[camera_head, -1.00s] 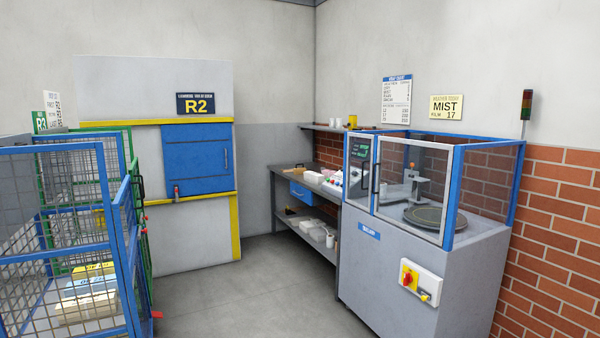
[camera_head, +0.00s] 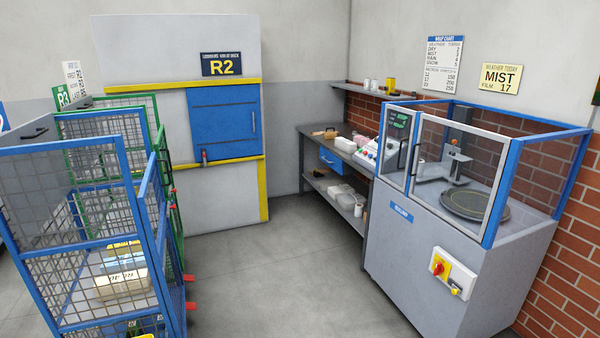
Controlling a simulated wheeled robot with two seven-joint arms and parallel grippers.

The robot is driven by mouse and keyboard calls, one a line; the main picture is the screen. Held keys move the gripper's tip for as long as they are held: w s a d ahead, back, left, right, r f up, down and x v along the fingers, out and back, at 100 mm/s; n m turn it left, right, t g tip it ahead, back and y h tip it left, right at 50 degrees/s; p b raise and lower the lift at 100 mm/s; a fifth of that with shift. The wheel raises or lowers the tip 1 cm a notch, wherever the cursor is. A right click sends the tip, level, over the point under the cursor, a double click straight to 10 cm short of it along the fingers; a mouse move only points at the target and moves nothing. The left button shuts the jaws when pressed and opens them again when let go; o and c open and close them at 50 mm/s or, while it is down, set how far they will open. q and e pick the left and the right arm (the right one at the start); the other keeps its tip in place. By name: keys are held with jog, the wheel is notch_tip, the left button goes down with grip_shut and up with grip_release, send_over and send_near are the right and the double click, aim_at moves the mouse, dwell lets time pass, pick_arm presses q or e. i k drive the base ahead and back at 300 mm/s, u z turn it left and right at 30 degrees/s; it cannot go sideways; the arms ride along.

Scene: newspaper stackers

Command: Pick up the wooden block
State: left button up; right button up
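I cannot clearly make out a wooden block. A small tan-brown item (camera_head: 326,133) lies at the far left end of the grey workbench (camera_head: 306,128); it is too small to tell whether it is the block. Another small brownish item (camera_head: 319,172) sits on the bench's lower shelf, also too small to name. Neither of my grippers is in view.
A blue mesh cage trolley (camera_head: 122,240) holding paper bundles stands at left, a green one (camera_head: 160,150) behind it. A grey machine with a blue-framed glazed enclosure (camera_head: 440,265) stands at right. A blue hatch (camera_head: 224,120) is at the back. The floor (camera_head: 285,270) between is clear.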

aim_at(328, 135)
jog(key=u, duration=0.05)
jog(key=i, duration=4.15)
